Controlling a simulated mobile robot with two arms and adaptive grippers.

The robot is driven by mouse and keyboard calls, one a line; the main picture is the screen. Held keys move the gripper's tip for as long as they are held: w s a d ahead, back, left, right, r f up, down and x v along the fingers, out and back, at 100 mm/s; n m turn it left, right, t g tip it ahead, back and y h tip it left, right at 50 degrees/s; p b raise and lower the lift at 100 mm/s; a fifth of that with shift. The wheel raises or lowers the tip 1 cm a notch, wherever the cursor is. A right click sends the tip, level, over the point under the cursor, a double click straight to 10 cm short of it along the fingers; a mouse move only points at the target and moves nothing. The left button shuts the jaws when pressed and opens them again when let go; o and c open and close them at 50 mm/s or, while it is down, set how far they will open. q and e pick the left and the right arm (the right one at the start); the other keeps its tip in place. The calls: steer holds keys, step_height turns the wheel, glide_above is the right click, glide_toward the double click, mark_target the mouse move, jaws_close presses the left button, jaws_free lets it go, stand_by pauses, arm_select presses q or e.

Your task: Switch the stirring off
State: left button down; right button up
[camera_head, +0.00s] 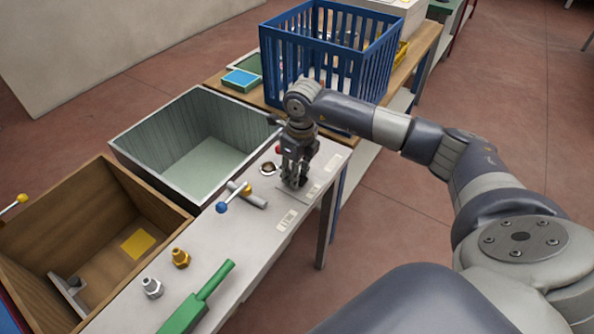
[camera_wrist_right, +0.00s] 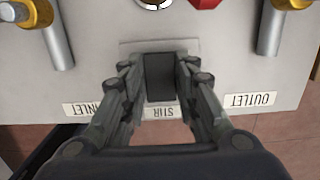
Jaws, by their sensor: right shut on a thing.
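A dark block, which looks like the stir switch (camera_wrist_right: 160,80), stands on a light plate (camera_wrist_right: 128,47) at the front of the grey panel. The upside-down label STIR (camera_wrist_right: 162,113) is just below it in the right wrist view. My right gripper (camera_head: 294,180) reaches down to the panel in the head view. It is closed on the switch, with a finger (camera_wrist_right: 122,85) on each side. The fingers hide most of the switch in the head view, and I cannot tell which position it is in. My left gripper is not in view.
Upside-down labels INLET (camera_wrist_right: 88,108) and OUTLET (camera_wrist_right: 250,100) flank the switch. Silver pipes with brass fittings are at both sides, and a red part (camera_wrist_right: 204,3) lies beyond. A blue-knobbed lever (camera_head: 222,207), an open grey tank (camera_head: 160,165) and a blue crate (camera_head: 340,70) stand around.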

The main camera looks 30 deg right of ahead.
stand_by(0.3)
steer(key=o, duration=1.1)
steer(key=shift+c, duration=0.2)
step_height(320, 180, up, 12)
steer(key=shift+s, duration=0.3)
steer(key=shift+d+f, duration=0.1)
steer(key=shift+d, duration=0.05)
